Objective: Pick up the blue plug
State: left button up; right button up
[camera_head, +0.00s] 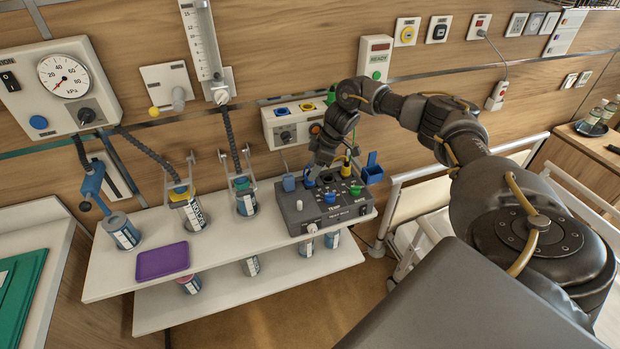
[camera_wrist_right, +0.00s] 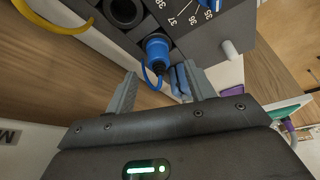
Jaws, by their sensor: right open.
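The blue plug (camera_wrist_right: 158,48) shows in the right wrist view, standing in the row of round sockets of the grey device (camera_wrist_right: 195,35), with a thin blue loop at its lower end. My right gripper (camera_head: 318,166) is above the back left part of the grey device (camera_head: 350,211) on the upper shelf. In the wrist view its fingers (camera_wrist_right: 158,88) are open and apart, with the plug just beyond the gap, not gripped. My left gripper is not in view.
A blue-grey block (camera_wrist_right: 180,80) sits just beside the plug. A blue holder (camera_head: 372,170) is at the device's right end. Canisters and a purple tray (camera_head: 162,260) share the white shelf (camera_head: 110,285). A wall unit (camera_head: 290,125) is close behind; a bed rail stands at right.

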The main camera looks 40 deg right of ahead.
aim_at(310, 171)
jog(key=x, duration=0.3)
jog(key=shift+w+f+p, duration=0.1)
jog(key=shift+w+p, duration=0.05)
jog(key=shift+p, duration=0.25)
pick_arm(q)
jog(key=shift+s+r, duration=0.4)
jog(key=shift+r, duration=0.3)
pick_arm(e)
jog(key=c, duration=1)
jog(key=shift+c, duration=0.3)
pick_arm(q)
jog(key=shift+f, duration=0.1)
